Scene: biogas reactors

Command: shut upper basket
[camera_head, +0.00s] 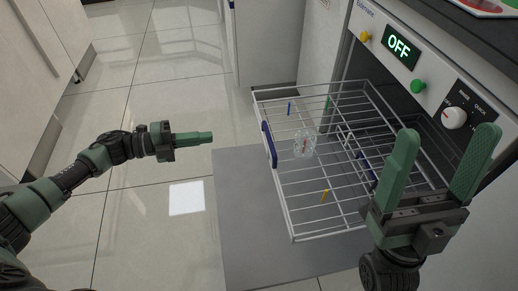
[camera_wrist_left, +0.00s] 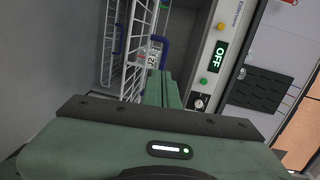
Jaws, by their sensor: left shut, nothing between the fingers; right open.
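The upper basket (camera_head: 289,224) is a white wire rack, pulled out of the washer. Its blue handle (camera_head: 269,145) is on the side facing left. In the left wrist view the basket's wires (camera_wrist_left: 137,45) and the blue handle (camera_wrist_left: 164,48) show beyond my fingers. My left gripper (camera_head: 210,136) is shut and empty, left of the handle and apart from it in the head view. My right gripper (camera_head: 446,140) is open and empty, raised in front of the basket's right part and the washer opening, hiding some of them.
A clear glass vessel (camera_head: 305,143) stands in the basket. The washer's panel (camera_head: 404,49) shows OFF, with yellow and green buttons and a white knob. A flat grey panel (camera_head: 243,225) lies below the basket. The tiled floor (camera_head: 160,90) on the left is clear.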

